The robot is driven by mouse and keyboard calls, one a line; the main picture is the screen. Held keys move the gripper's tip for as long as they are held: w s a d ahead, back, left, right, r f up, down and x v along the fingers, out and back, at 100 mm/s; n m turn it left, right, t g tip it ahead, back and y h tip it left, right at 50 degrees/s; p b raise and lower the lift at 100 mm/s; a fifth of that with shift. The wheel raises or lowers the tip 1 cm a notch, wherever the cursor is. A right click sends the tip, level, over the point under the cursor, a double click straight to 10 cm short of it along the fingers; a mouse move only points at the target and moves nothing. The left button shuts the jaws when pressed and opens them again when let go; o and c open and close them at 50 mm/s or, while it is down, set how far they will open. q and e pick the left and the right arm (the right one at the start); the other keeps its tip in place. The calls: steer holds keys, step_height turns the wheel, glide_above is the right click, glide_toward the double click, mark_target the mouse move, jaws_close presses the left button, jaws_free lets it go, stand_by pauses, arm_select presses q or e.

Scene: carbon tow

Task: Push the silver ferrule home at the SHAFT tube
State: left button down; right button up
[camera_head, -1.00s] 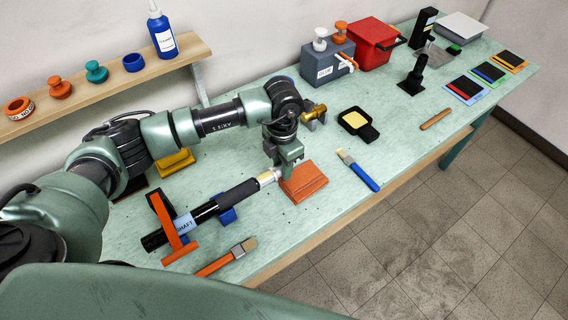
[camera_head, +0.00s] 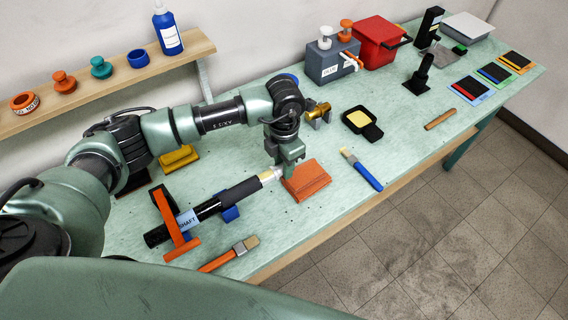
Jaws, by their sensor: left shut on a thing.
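The black SHAFT tube (camera_head: 210,208) lies in a blue cradle (camera_head: 230,213) and under an orange clamp (camera_head: 172,222), with a light blue SHAFT label near its left end. The silver ferrule (camera_head: 280,172) is at the tube's right end, next to a pale cream section (camera_head: 267,177). My left gripper (camera_head: 284,170) points down at that end and is shut on the silver ferrule; its fingers partly hide it. Whether the ferrule is fully seated I cannot tell. My right gripper is not in view.
An orange block (camera_head: 306,180) stands close right of my left gripper. A brass-coloured piece (camera_head: 317,110) sits on a holder behind. A blue-handled brush (camera_head: 361,169) and an orange-handled brush (camera_head: 230,254) lie towards the front edge.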

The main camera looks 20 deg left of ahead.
mark_target(269, 172)
arm_select(q)
steer(key=shift+s+a, duration=0.2)
steer(key=shift+s+a, duration=0.35)
steer(key=shift+s, duration=0.15)
stand_by(1.4)
steer(key=shift+s+a+b, duration=0.55)
steer(key=shift+s+b, duration=0.05)
steer(key=shift+s, duration=0.1)
stand_by(1.4)
steer(key=shift+s+a+f+b, duration=0.1)
steer(key=shift+s+a+b, duration=0.1)
steer(key=shift+s+b, duration=0.1)
stand_by(0.8)
steer(key=c, duration=1)
jaws_free()
steer(key=shift+c, duration=0.2)
steer(key=shift+s+a, duration=0.1)
steer(key=shift+r, duration=0.4)
step_height(269, 172, up, 7)
steer(key=shift+r+b, duration=0.1)
steer(key=shift+b, duration=0.9)
